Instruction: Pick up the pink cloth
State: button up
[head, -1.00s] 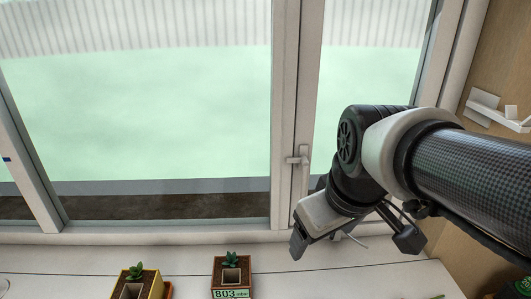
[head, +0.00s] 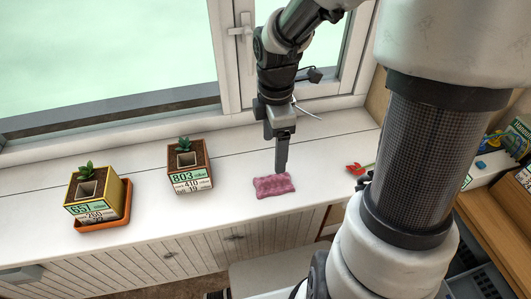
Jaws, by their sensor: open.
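The pink cloth (head: 272,187) lies flat on the white sill top in the head view, a small, roughly rectangular, crumpled-looking piece near the front edge. My gripper (head: 281,170) points down at the cloth's back right part, with its fingertip end just above or at the cloth. I cannot tell whether it touches. The gripper is seen edge-on, so the gap between its fingers is hidden. Nothing shows held in it.
Left of the cloth stand a brown planter (head: 190,167) and a yellow planter (head: 97,198) on an orange saucer (head: 118,213). A red item (head: 356,168) lies to the right. The window (head: 100,60) is behind. The white sill (head: 225,205) is clear around the cloth.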

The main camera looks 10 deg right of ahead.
aim_at(274, 176)
notch_tip(274, 176, down, 13)
jog(key=b, duration=0.2)
jog(key=shift+s+d+b, duration=0.1)
jog(key=shift+b, duration=0.2)
jog(key=c, duration=1.2)
notch_tip(274, 176, up, 10)
jog(key=shift+r+p, duration=0.1)
jog(key=shift+p, duration=1.1)
jog(key=shift+c, duration=0.2)
